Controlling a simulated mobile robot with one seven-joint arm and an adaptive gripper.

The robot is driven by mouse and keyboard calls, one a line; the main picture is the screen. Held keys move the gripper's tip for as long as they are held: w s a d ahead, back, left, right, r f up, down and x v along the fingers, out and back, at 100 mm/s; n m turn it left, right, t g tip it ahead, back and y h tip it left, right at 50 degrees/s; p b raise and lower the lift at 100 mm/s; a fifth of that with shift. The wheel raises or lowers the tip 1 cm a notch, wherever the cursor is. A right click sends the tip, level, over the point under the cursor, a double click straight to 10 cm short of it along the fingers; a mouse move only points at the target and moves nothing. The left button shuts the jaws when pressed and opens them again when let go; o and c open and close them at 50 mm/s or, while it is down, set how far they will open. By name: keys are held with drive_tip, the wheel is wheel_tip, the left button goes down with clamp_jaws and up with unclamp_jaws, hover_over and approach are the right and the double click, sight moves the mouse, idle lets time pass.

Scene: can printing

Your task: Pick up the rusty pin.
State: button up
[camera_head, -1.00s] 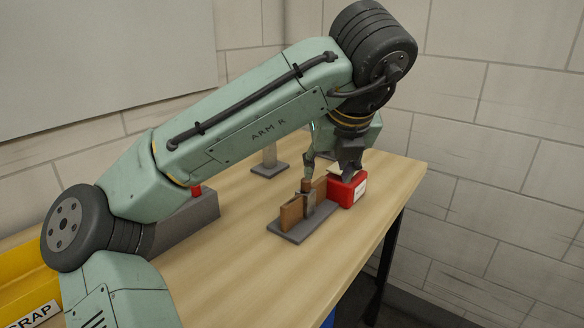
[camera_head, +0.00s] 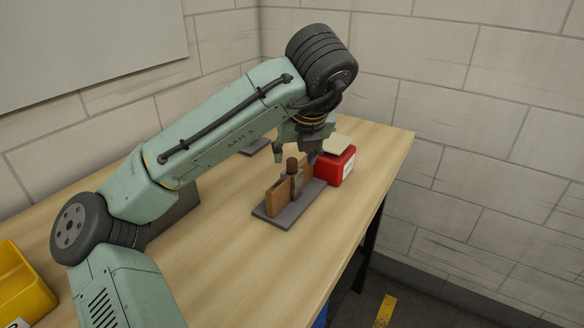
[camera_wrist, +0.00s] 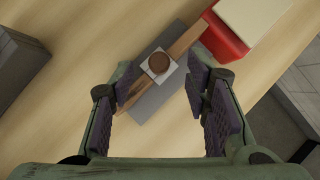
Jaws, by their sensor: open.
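The rusty pin (camera_head: 292,165) is a short brown cylinder. It stands upright in a grey upright holder (camera_head: 297,185) on a dark grey base plate (camera_head: 275,212). An orange-brown board (camera_head: 277,197) stands along the plate beside the holder. In the wrist view the pin's round top (camera_wrist: 158,62) shows above a pale square. My gripper (camera_head: 295,156) is open and empty, above and behind the pin in the head view. In the wrist view its two fingers (camera_wrist: 162,88) are spread wide, and the pin lies between their lines, just beyond the tips. I see no contact.
A red box (camera_head: 335,168) with a pale top stands close behind the plate. My arm hides part of a grey block (camera_head: 178,215) at the left. A yellow bin (camera_head: 25,285) is at the lower left. The front of the wooden table (camera_head: 215,265) is clear.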

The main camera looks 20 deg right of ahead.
sight(291, 162)
drive_tip(key=shift+x, duration=1.45)
drive_tip(key=shift+c, duration=0.4)
clamp_jaws()
